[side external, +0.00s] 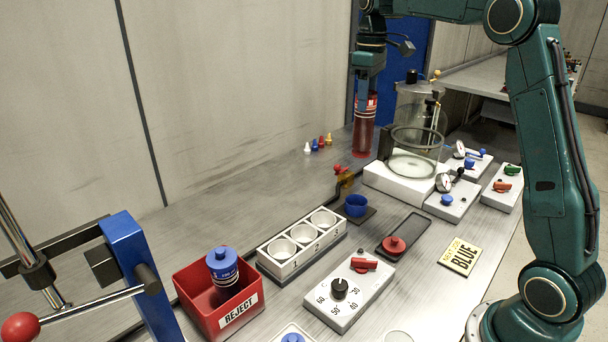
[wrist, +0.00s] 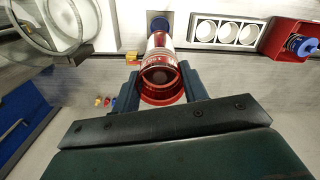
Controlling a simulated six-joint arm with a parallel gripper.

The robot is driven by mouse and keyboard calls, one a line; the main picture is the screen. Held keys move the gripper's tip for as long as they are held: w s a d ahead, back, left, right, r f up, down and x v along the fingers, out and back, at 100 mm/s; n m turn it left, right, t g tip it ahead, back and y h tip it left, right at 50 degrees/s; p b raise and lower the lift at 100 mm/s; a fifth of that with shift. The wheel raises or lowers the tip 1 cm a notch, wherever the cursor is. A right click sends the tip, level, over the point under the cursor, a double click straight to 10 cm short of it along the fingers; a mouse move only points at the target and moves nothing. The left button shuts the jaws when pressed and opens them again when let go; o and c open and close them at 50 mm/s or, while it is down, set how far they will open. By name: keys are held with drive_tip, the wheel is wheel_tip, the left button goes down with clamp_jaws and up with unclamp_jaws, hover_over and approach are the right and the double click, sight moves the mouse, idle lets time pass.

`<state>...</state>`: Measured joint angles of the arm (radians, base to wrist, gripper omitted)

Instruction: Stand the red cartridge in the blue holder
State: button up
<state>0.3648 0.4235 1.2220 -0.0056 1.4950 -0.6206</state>
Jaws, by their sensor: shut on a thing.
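The red cartridge (side external: 364,138) hangs upright from my gripper (side external: 367,96), at the back of the bench beside the glass cylinder. In the wrist view my gripper (wrist: 160,82) has a finger on either side of the red cartridge (wrist: 161,58), seen end-on. The blue holder (side external: 356,205) is a small round cup on a dark plate, nearer the side camera than the cartridge and apart from it. The blue holder (wrist: 160,24) also shows beyond the cartridge in the wrist view. Its inside looks empty in the side view.
The glass cylinder (side external: 418,146) on a white base stands close right of the cartridge. A white three-cup block (side external: 303,243), red reject bin (side external: 217,292) and dark tray with a red cap (side external: 394,246) surround the holder. Small coloured cones (side external: 314,145) stand at the back wall.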

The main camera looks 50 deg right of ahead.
sight(365, 117)
wheel_tip(365, 117, down, 17)
idle(0.9)
drive_tip(key=shift+f, duration=0.35)
drive_tip(key=o, duration=1.4)
drive_tip(key=shift+r, duration=0.15)
wheel_tip(365, 117, up, 12)
drive_tip(key=shift+f, duration=0.1)
drive_tip(key=shift+r, duration=0.2)
